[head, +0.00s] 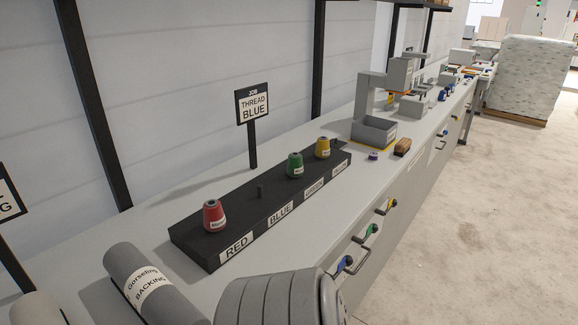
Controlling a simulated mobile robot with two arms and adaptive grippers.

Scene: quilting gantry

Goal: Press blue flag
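The blue flag (345,263) is a small blue piece on the front face of the long grey counter, nearest to me, beside a dark bar handle. A green flag (371,230) and a yellow flag (391,205) sit farther along the same face. A sign (253,104) reads "JOB THREAD BLUE". Neither of my grippers shows in the head view. Whether the blue flag is pressed cannot be told.
A black rack (190,237) on the counter holds a red cone (214,217), a green cone (295,166) and a yellow cone (322,149); the peg at BLUE is bare. A backing roll (150,283) lies in front.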

